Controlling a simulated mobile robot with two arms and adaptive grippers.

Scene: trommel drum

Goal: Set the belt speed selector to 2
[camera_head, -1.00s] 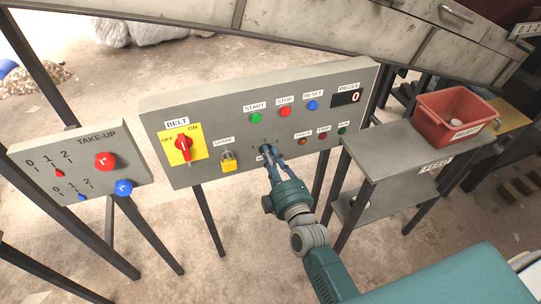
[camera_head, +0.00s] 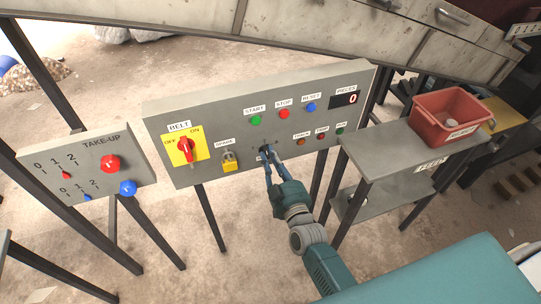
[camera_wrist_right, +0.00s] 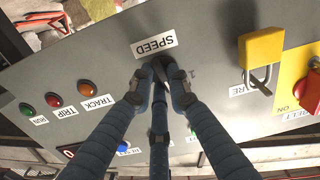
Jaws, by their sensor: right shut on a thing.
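The belt speed selector (camera_wrist_right: 160,70) is a small dark knob on the grey control panel, beside the white SPEED label (camera_wrist_right: 155,45). My right gripper (camera_wrist_right: 159,78) is shut on the selector, with its fingertips on either side of it. In the head view my right gripper (camera_head: 267,156) reaches the lower middle of the panel (camera_head: 225,110). The fingers hide most of the selector, and its pointer cannot be read. A number mark shows only faintly beside the fingertips in the wrist view. My left gripper is not in view.
Left of the selector are a yellow padlock (camera_head: 230,165) and the red BELT switch (camera_head: 185,148). TRACK, TRIP and RUN lamps (camera_head: 322,136) sit to the right, with push buttons above. The TAKE-UP panel (camera_head: 90,170) stands left. A red bin (camera_head: 450,118) stands on the right shelf.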

